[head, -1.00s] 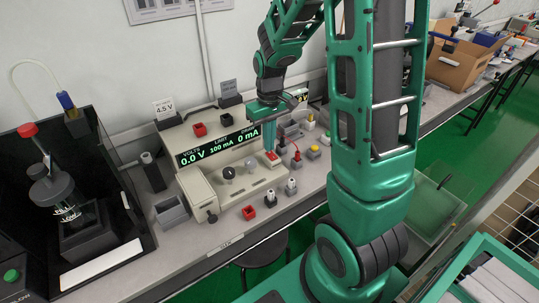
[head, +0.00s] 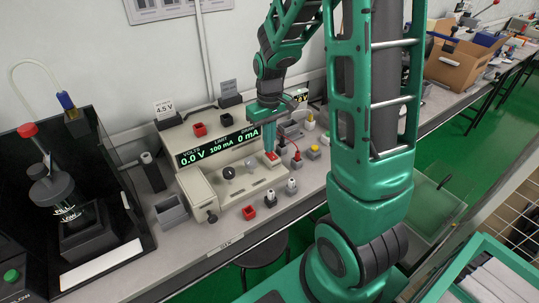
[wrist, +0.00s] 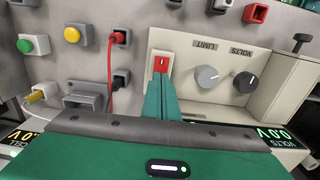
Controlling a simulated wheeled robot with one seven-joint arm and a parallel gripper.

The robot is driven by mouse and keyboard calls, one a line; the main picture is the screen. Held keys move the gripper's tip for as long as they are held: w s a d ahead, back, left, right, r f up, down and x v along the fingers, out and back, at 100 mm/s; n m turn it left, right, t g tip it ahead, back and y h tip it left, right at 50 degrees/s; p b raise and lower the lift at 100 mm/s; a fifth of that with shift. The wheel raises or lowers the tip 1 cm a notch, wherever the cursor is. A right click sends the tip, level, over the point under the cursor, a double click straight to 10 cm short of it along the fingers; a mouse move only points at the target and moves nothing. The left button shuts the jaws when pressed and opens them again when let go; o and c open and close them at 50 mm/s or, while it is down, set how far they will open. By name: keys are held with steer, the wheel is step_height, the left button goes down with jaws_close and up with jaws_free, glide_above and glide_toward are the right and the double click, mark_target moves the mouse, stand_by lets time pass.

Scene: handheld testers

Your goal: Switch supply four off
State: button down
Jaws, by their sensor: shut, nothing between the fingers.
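A beige bench supply (head: 190,184) stands on the bench in the head view. Its display (head: 218,149) reads 0.0 V, 100 mA and 0 mA. A red rocker switch (head: 271,156) is on its front panel, and it also shows in the wrist view (wrist: 161,64), in a pale frame beside the LIMIT and VOLTS knobs. My gripper (head: 269,148) is shut and empty, with its fingertips (wrist: 162,80) right at the switch. I cannot tell whether they touch it. The fingers hide part of the switch. No supply number is legible.
A red plug with a lead (wrist: 119,37) and yellow and green buttons (wrist: 72,34) sit beside the switch in the wrist view. A black booth with a tester (head: 60,195) stands at the left. A cardboard box (head: 460,65) stands far right.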

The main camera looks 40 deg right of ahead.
steer(key=shift+f, duration=0.4)
stand_by(0.3)
step_height(320, 180, up, 7)
stand_by(0.9)
steer(key=shift+s, duration=0.1)
steer(key=s+d+r+m, duration=0.1)
steer(key=s+r+m, duration=0.1)
steer(key=s, duration=1)
steer(key=s+d+r+m, duration=0.1)
steer(key=s+r+m, duration=0.2)
steer(key=s, duration=0.9)
steer(key=shift+s+m, duration=0.25)
steer(key=shift+m, duration=0.45)
steer(key=shift+r, duration=0.1)
